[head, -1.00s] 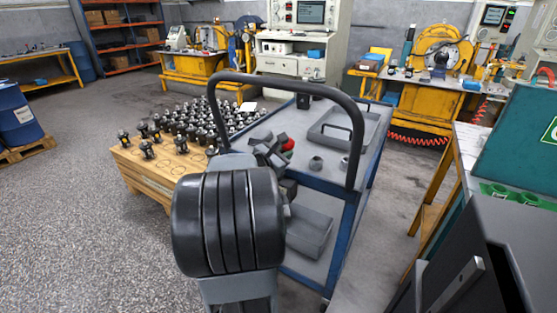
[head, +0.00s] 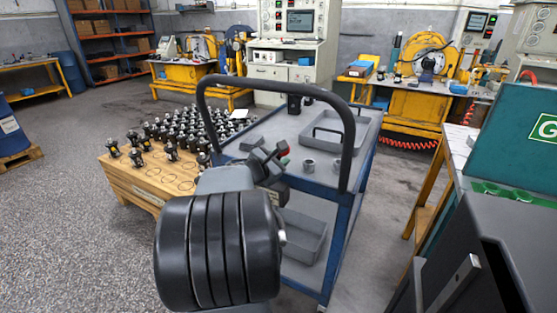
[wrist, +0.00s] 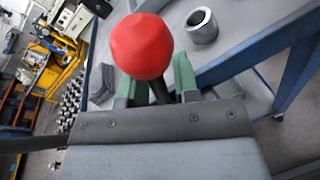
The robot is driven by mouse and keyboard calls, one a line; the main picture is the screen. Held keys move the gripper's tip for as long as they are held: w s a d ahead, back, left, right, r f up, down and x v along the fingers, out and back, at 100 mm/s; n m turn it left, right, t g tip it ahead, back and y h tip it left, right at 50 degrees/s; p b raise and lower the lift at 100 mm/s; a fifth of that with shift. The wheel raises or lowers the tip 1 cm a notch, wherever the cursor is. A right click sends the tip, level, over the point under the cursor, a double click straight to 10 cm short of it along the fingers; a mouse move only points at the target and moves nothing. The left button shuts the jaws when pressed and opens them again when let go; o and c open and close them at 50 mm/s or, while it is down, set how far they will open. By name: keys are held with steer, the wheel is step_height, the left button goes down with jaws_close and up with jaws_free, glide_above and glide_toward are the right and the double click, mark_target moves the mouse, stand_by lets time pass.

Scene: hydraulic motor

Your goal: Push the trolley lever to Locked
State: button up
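The blue-framed trolley (head: 349,222) with grey shelves and a dark bent push handle (head: 355,110) stands in front of me. The lever's round red knob (wrist: 142,46) shows large in the wrist view, and only a small red patch (head: 284,153) shows in the head view. My gripper (wrist: 158,84) has green-padded fingers, one on each side of the dark stem below the knob. The fingers look apart, with gaps beside the stem. Contact cannot be told. In the head view my gripper (head: 266,162) is over the trolley's near left part, partly hidden by my arm. Lock markings are not visible.
A grey tray (head: 355,143) and small metal rings (head: 308,166) are on the trolley top. A wooden stand (head: 148,186) with several dark parts is at left. A green case (head: 520,125) is on the bench at right.

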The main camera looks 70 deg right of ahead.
steer(key=shift+o, duration=1)
steer(key=shift+w, duration=0.1)
steer(key=shift+a, duration=0.15)
steer(key=p+v, duration=0.2)
steer(key=v, duration=1.1)
steer(key=shift+a+p, duration=0.25)
steer(key=shift+p, duration=0.15)
